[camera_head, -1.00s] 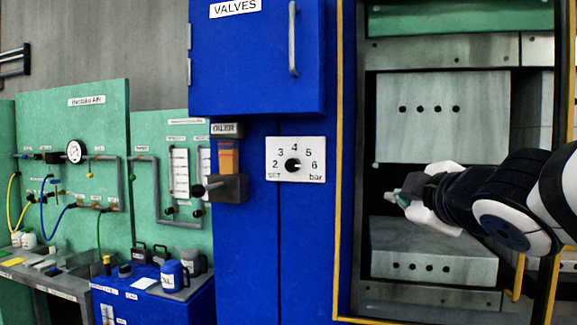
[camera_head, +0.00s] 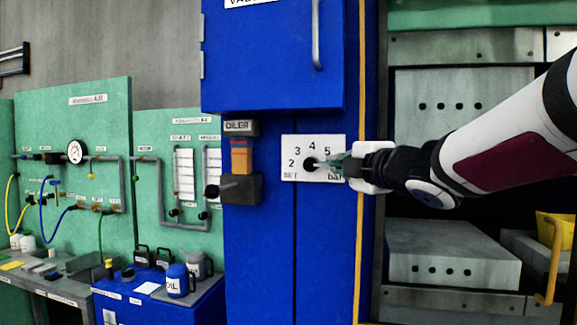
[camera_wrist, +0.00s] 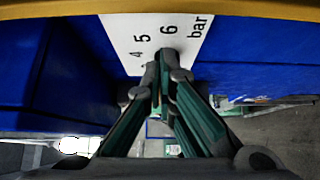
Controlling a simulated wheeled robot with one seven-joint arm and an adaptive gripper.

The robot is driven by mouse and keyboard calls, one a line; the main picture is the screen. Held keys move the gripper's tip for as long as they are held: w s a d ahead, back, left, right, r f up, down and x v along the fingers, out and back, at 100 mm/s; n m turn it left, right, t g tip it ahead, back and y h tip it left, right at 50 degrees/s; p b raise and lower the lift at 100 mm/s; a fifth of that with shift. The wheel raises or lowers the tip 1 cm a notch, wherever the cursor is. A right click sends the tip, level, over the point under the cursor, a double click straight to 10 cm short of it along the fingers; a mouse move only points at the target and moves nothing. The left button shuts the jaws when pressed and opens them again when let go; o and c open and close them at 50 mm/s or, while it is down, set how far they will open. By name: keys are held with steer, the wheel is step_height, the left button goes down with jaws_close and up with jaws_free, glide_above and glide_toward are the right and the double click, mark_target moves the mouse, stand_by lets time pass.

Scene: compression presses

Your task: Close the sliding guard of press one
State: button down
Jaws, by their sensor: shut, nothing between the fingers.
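Press one's opening shows at the right of the head view, with a lower grey block (camera_head: 450,255) and an upper grey block (camera_head: 455,105), dark space between them. A yellow bar handle (camera_head: 553,262) stands upright at the lower right, apart from my gripper; I cannot tell for sure that it belongs to the sliding guard. A yellow upright edge (camera_head: 362,225) runs along the left side of the opening. My gripper (camera_head: 338,163) is shut and empty, in front of the right part of the pressure dial plate. Its fingertips also show in the wrist view (camera_wrist: 162,72); contact cannot be told.
The white dial plate (camera_head: 300,143) is on the blue cabinet (camera_head: 258,265); the plate also fills the top of the wrist view (camera_wrist: 150,30). A blue valve box (camera_head: 270,60) juts out above. An oiler (camera_head: 240,188) is to the left. My arm crosses the opening.

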steer(key=shift+s+d+p, duration=0.2)
steer(key=shift+d+p, duration=0.2)
steer(key=shift+d, duration=0.5)
steer(key=shift+s+d+p, duration=0.15)
steer(key=shift+d+p, duration=0.2)
steer(key=shift+d, duration=0.55)
